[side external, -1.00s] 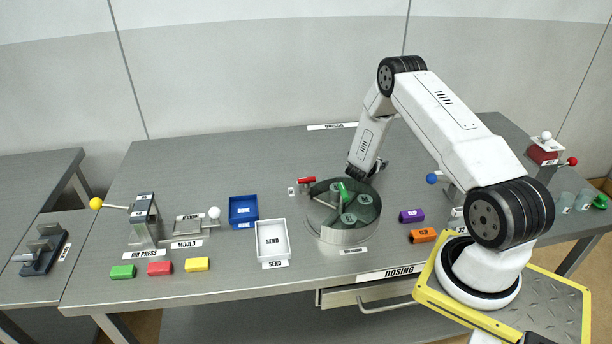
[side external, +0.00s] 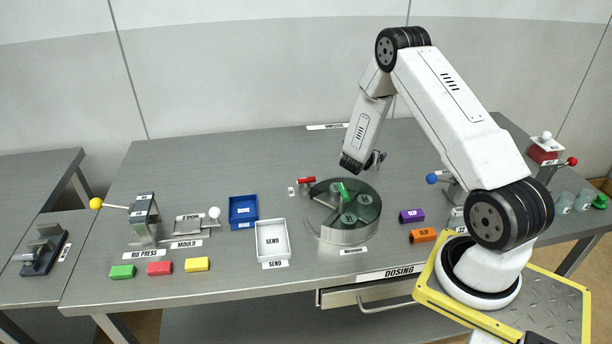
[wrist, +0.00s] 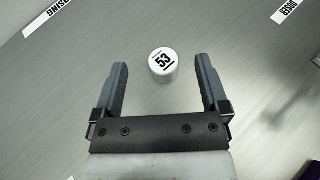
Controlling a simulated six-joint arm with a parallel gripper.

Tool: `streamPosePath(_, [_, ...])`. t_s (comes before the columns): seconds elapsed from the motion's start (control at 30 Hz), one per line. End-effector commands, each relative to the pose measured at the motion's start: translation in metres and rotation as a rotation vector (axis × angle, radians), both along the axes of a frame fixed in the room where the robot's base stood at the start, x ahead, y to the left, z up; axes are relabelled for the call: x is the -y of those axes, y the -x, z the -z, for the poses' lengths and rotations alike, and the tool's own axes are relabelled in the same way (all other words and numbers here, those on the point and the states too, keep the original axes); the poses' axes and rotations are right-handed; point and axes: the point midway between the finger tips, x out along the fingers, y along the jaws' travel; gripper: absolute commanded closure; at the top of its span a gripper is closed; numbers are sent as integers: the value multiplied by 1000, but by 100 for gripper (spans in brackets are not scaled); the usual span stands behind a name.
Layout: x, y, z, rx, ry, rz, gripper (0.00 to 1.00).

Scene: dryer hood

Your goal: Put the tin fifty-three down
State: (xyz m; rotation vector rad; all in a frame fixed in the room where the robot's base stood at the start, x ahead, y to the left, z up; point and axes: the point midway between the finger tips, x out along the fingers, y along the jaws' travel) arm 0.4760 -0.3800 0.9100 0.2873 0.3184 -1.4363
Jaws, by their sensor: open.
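Tin fifty-three (wrist: 163,65) is a small pale cylinder with a black "53" on its top. In the wrist view it stands upright on the bare grey table, label up. My gripper (wrist: 162,62) is open, with one dark finger on each side of the tin in the picture and a clear gap to both. How far the fingertips are above it I cannot tell. In the side view my gripper (side external: 377,159) is behind the round drum, partly hidden by my wrist. I cannot make out the tin there.
The round drum (side external: 343,232) with a dark green clear top stands in front of my gripper.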

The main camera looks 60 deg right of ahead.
Motion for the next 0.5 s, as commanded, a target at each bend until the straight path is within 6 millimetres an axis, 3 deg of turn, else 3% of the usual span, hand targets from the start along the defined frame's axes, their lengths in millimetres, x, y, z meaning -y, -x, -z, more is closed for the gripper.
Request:
streamPosePath(0.23, [0,0,-25,0,0,-1,5])
streamPosePath(0.5, [0,0,-35,0,-1,0,5])
